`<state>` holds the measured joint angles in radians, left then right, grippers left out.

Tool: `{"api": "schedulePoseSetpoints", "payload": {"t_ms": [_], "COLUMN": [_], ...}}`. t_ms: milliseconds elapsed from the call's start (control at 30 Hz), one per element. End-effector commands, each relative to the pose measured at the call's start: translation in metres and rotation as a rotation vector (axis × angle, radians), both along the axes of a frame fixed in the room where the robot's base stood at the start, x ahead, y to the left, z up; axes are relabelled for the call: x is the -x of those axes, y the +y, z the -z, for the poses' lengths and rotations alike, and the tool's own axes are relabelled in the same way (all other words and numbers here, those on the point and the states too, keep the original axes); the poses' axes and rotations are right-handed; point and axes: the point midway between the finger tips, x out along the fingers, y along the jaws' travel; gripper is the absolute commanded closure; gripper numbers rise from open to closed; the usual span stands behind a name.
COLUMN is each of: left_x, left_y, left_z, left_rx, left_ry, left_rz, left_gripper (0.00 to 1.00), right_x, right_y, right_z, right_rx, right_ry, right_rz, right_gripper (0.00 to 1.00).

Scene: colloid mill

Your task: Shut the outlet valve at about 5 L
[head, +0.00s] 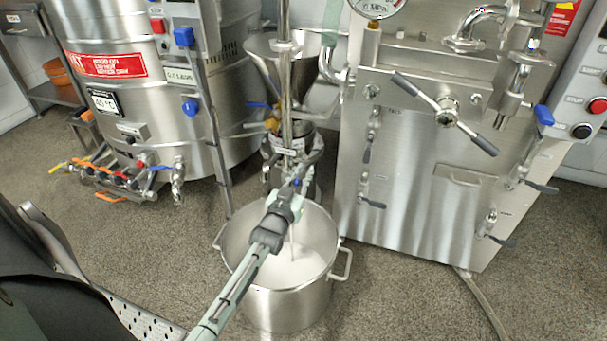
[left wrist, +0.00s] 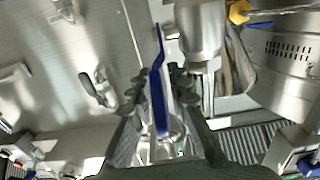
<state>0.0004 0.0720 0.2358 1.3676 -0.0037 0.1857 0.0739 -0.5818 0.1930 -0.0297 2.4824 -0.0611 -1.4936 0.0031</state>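The outlet valve's blue lever (left wrist: 157,95) stands between the fingers of my left gripper (left wrist: 156,88) in the left wrist view, with gaps showing on both sides. A bit of blue (head: 297,183) shows at the tips of my left gripper (head: 294,190) in the head view. The gripper looks open around the lever. The colloid mill (head: 288,145) stands just behind it and the gripper hides part of its outlet. A steel pot (head: 285,308) below holds white liquid (head: 295,268), and a thin white stream (head: 291,240) falls into it. I cannot read its level. My right gripper is not in view.
A steel machine (head: 410,200) with several dark-handled levers stands close on the right. A large steel tank (head: 150,80) with coloured valves stands back left. The mill's hopper (head: 262,46) is above. A hose (head: 482,300) lies on the floor at right. Floor left of the pot is clear.

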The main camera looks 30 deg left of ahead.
Motion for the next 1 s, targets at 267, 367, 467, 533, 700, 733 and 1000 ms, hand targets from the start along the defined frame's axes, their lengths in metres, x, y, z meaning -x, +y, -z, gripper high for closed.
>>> {"api": "schedulePoseSetpoints", "payload": {"t_ms": [267,367,467,533,700,733,1000], "left_x": [-0.0028,-0.0026,-0.0026,-0.0025,-0.0024,-0.0024,-0.0023], "left_y": [0.0007,0.0006,0.0006,0.0006,0.0006,0.0006,0.0007], "left_z": [-0.0001,-0.0002,-0.0002,-0.0002,-0.0002,-0.0002,0.0001], "left_rx": [0.000,0.000,0.000,0.000,0.000,0.000,0.000], "left_ry": [0.000,0.000,0.000,0.000,0.000,0.000,-0.001], "left_rz": [0.000,0.000,0.000,0.000,0.000,0.000,0.000], "left_gripper": [0.83,0.90,1.00,1.00,1.00,1.00,1.00], "right_x": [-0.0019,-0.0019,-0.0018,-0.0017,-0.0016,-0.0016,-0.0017], "right_y": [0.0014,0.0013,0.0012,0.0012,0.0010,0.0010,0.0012], "right_z": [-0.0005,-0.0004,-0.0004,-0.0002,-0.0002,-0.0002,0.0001], "right_rx": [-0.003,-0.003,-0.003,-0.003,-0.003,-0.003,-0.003], "right_ry": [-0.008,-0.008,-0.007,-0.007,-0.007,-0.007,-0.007], "right_rz": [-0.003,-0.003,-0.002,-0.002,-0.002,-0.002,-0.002], "right_gripper": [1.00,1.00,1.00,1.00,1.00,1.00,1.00]}}
